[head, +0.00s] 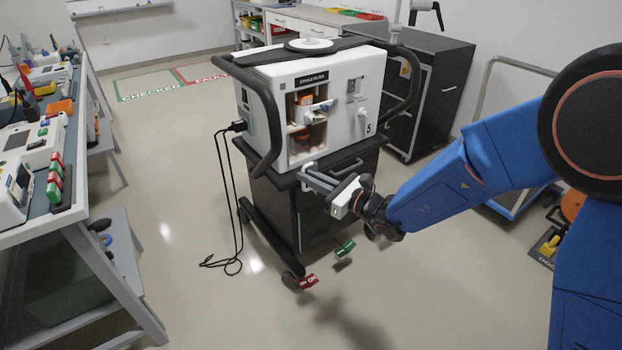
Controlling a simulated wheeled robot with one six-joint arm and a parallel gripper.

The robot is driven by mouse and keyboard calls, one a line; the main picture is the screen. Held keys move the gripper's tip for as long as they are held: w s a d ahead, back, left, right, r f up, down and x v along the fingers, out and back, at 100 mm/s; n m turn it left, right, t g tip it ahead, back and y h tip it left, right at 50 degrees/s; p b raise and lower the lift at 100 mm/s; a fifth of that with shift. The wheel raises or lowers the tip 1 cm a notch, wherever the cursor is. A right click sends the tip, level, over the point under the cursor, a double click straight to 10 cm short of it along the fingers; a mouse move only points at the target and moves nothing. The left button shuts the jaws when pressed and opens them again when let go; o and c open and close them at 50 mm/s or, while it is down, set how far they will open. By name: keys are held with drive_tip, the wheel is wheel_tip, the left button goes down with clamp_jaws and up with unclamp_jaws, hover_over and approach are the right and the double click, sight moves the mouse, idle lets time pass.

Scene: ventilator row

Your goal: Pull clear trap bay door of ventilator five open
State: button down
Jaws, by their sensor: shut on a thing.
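Ventilator five (345,135) is a white box marked "5" on a dark wheeled cart. In its front is a tall bay (300,148), labelled along the top, with orange-brown and white parts visible inside. The clear door is hard to make out, so I cannot tell how far it stands open. My gripper (308,174) is in front of the ventilator's lower front edge, just below the bay. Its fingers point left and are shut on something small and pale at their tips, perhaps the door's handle. The exact grip is too small to see.
A workbench (75,215) with devices runs along the left. Black bars (265,120) stand at the ventilator's sides. A black cable (222,200) hangs to the floor. Red (308,281) and green (345,249) tags show low by the cart. The floor in front is open.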

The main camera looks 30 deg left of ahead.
drive_tip(key=c, duration=2.2)
unclamp_jaws()
drive_tip(key=shift+o, duration=0.2)
drive_tip(key=s+d, duration=0.1)
drive_tip(key=d, duration=1.6)
drive_tip(key=shift+s+d, duration=0.2)
drive_tip(key=shift+s, duration=0.2)
